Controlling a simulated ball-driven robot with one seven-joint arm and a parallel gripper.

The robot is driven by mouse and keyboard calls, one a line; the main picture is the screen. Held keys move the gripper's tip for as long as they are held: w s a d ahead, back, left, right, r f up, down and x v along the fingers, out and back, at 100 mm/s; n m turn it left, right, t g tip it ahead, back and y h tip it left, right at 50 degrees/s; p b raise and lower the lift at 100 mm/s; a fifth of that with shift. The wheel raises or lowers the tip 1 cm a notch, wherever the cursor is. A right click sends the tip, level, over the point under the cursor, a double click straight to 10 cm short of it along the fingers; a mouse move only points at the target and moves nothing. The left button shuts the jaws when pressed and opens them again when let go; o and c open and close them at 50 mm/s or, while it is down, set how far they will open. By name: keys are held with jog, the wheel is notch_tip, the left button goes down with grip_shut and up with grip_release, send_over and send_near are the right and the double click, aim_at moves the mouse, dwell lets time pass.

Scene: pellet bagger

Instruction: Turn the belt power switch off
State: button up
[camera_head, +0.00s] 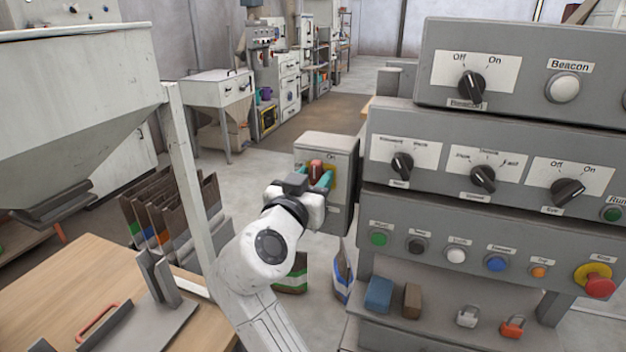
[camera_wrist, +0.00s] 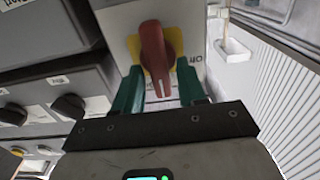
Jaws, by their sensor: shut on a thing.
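The belt power switch is a red handle (camera_head: 316,168) on a yellow plate, on the front of a grey box (camera_head: 340,150) beside the control console. An "On" label shows above it in the head view. In the wrist view, the red handle (camera_wrist: 154,48) stands upright in the picture, with an "Off" label to its right. My gripper (camera_head: 318,180) is at the box front, with its teal fingers on either side of the handle. In the wrist view, my gripper (camera_wrist: 160,88) is shut on the handle. The fingers and wrist hide part of the plate.
The console (camera_head: 440,205) with knobs and buttons stands close on the right. A pale post (camera_head: 190,175) and a wooden table (camera_head: 60,300) are at left. Bags (camera_head: 344,275) stand on the floor below the box. Open floor lies behind.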

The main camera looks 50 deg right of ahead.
jog(key=shift+n, duration=0.3)
jog(key=n, duration=0.1)
jog(key=n+p, duration=0.1)
jog(key=n, duration=0.1)
jog(key=shift+w+a+r+n+p, duration=0.1)
jog(key=shift+w+n+p, duration=0.1)
jog(key=shift+n+p, duration=0.1)
jog(key=shift+w+a+f+n+p, duration=0.1)
jog(key=shift+w+f+n+p, duration=0.1)
jog(key=shift+n+p, duration=1.7)
jog(key=shift+w+a+f+n+p, duration=0.2)
jog(key=shift+n+p, duration=0.85)
jog(key=shift+n, duration=1.65)
jog(key=shift+d+f+n+p, duration=0.1)
jog(key=shift+f+n+p, duration=0.15)
jog(key=shift+n+p, duration=1.65)
jog(key=shift+f+n+b, duration=0.1)
jog(key=shift+n+b, duration=0.3)
jog(key=shift+n, duration=0.1)
jog(key=o, duration=0.7)
